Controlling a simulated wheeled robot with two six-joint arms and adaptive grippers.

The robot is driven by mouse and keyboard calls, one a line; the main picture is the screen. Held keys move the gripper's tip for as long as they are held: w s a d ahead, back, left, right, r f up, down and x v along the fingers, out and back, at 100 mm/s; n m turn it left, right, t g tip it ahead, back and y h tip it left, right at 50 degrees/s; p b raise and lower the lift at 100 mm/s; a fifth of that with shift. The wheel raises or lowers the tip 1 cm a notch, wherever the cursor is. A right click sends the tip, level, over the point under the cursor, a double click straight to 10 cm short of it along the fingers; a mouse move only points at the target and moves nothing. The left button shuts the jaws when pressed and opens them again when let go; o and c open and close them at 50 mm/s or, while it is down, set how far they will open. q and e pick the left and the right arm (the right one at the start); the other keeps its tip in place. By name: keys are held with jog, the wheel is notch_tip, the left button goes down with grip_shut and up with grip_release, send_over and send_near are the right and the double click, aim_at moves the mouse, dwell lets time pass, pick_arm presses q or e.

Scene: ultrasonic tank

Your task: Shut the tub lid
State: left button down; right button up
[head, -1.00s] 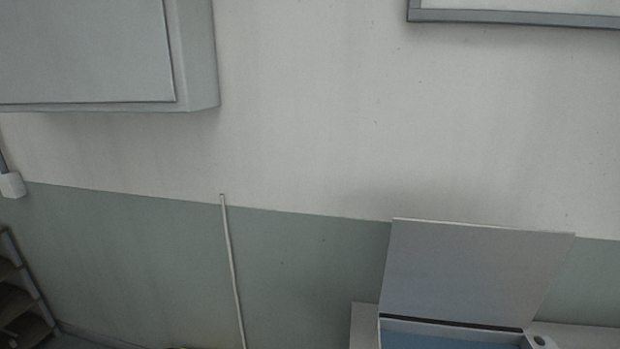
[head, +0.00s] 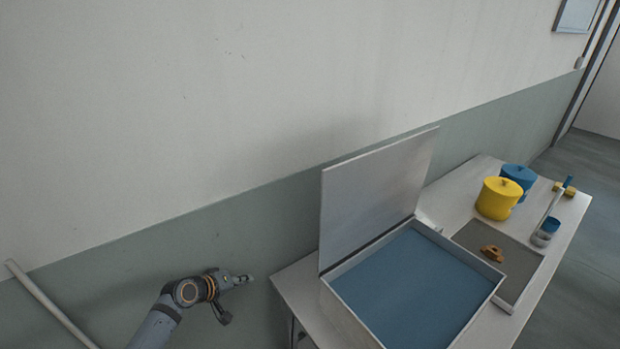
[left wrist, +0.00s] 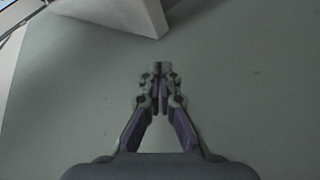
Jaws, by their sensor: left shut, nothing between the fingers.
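The tub (head: 482,304) stands on the bench, full of blue up to near its rim. Its lid (head: 372,196) is a grey flat panel, raised open and standing roughly upright along the tub's back left edge. My left gripper (head: 247,280) is to the left of the tub and the bench, apart from the lid. In the left wrist view its fingers (left wrist: 160,72) are shut with nothing between them, against the wall. A pale panel edge (left wrist: 135,14) shows at the top of that view; I cannot tell which thing it is. My right gripper is not in view.
The bench (head: 463,184) also holds a grey tray (head: 528,258) with a brown object (head: 491,253), a yellow pot (head: 497,198), a blue pot (head: 519,178) and a small blue-and-clear container (head: 545,232). The wall (head: 200,120) is close behind. A pale pole (head: 50,304) leans at lower left.

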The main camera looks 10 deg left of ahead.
pick_arm(q)
jog(key=s+d+r+h, duration=0.1)
jog(key=d+r+h, duration=0.25)
jog(key=r, duration=0.95)
jog(key=d+r+h+b, duration=0.15)
jog(key=r+h, duration=0.25)
jog(key=r, duration=1)
jog(key=s+d+r+h, duration=0.1)
jog(key=d+r+h, duration=0.25)
jog(key=r, duration=0.95)
jog(key=w+d+p, duration=0.2)
jog(key=d+p, duration=0.6)
jog(key=d, duration=0.3)
jog(key=shift+w+d+m, duration=0.25)
jog(key=shift+d+m, duration=0.05)
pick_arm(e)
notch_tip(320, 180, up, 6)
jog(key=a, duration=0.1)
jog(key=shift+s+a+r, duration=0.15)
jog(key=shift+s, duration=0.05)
pick_arm(q)
jog(key=shift+w+f, duration=0.1)
jog(key=shift+f, duration=0.05)
